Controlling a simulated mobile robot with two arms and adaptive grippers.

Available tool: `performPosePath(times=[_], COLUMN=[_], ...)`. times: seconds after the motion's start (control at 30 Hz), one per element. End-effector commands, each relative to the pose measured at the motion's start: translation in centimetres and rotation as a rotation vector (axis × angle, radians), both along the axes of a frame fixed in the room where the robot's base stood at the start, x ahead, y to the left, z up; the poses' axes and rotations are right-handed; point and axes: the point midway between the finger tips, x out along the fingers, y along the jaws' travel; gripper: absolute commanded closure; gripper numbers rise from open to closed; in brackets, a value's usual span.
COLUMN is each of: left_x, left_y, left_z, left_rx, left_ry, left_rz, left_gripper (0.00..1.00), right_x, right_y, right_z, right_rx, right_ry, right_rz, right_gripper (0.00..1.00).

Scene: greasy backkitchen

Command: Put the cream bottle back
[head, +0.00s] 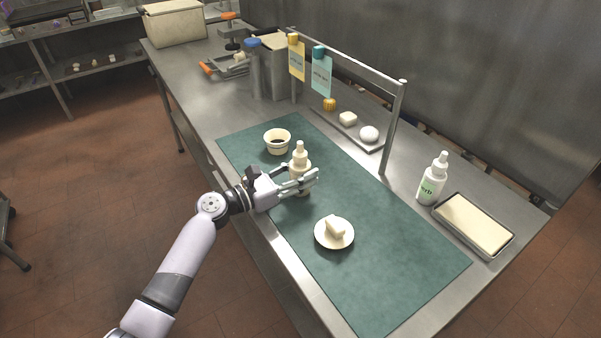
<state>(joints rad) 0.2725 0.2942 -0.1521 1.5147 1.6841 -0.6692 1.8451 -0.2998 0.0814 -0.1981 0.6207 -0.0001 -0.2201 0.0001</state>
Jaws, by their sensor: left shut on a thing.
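The cream bottle (299,160) stands upright over the green mat (375,285). It has a pale body and a stepped, pointed cap. My left gripper (303,184) is shut on it from the near left side, and its fingers hide the lower part of the bottle. I cannot tell whether the bottle's base touches the mat. A white bottle with a green "herb" label (432,182) stands on the metal counter to the right, beyond the mat. My right gripper is out of view.
A small bowl (277,143) with dark content is behind the cream bottle. A plate (322,240) with a pale block is in front. A tray (448,228) lies at the right. A metal rack (394,125) with hanging cards stands behind the mat. The mat's front right is clear.

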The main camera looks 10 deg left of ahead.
Motion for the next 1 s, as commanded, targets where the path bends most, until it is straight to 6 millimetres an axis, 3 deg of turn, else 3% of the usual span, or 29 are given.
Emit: performPosePath(times=[0.17,0.2,0.47,0.83,1.0], left_x=[0.0,0.0,0.0,-0.1,-1.8], left_y=[0.0,0.0,0.0,0.1,1.8], left_z=[-0.2,-0.2,-0.2,0.2,-0.1], left_rx=[-0.001,0.0,0.0,0.001,0.004], left_ry=[-0.001,0.0,0.0,0.0,0.001], left_rz=[0.0,0.0,0.0,0.0,0.002], left_gripper=[0.94,0.58,0.41,0.4,0.4], right_x=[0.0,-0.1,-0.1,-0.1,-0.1], right_y=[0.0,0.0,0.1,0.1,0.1], right_z=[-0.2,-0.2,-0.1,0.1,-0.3], right_rx=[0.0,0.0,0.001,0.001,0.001], right_ry=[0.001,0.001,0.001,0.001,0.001], right_rz=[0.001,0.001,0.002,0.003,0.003], right_gripper=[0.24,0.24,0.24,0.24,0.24])
